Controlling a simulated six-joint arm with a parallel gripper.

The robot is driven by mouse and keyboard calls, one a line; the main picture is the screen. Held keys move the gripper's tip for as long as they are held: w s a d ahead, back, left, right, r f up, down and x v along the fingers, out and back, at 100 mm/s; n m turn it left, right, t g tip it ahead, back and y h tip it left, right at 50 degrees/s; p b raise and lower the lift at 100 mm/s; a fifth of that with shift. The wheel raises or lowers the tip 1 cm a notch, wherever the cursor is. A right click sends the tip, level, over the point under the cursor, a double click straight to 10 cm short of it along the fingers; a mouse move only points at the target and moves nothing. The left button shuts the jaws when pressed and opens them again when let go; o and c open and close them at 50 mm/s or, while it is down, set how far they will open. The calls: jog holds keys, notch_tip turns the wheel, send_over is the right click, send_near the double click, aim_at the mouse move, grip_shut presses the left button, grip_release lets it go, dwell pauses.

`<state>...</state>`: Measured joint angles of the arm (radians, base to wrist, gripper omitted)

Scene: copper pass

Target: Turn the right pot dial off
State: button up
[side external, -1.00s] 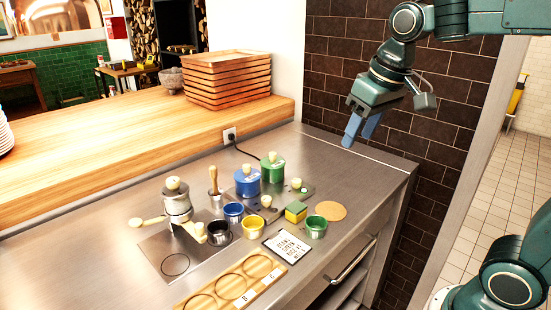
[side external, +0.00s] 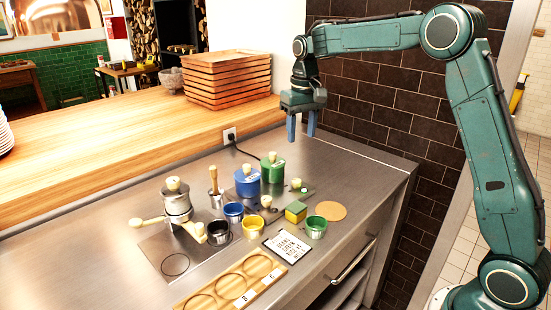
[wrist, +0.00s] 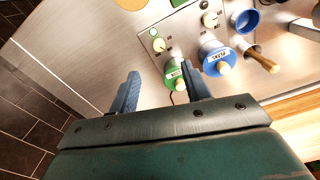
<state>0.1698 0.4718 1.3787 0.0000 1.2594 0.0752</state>
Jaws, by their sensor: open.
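The right pot dial is a small cream knob (side external: 296,183) on the steel hob plate in front of the green pot (side external: 273,168). In the wrist view this knob (wrist: 158,44) has small dark marks beside it and a green spot near it; its exact setting is too small to read. The left dial (side external: 266,201) sits in front of the blue pot (side external: 247,181). My gripper (side external: 302,138) points down, open and empty, well above the counter and behind the green pot. In the wrist view the green pot's lid end lies near and between my fingertips (wrist: 163,70).
Stacked wooden trays (side external: 227,80) stand on the wooden shelf. The counter's back right is clear.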

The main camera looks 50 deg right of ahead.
aim_at(297, 180)
jog(key=shift+w+d+f, duration=0.25)
jog(key=shift+w+f, duration=0.2)
jog(key=shift+f, duration=0.05)
jog(key=shift+w+d+f, duration=0.2)
jog(key=shift+w+f, duration=0.2)
jog(key=shift+f, duration=0.1)
jog(key=shift+f, duration=0.2)
notch_tip(297, 180, down, 13)
jog(key=shift+f, duration=0.2)
jog(key=c, duration=1)
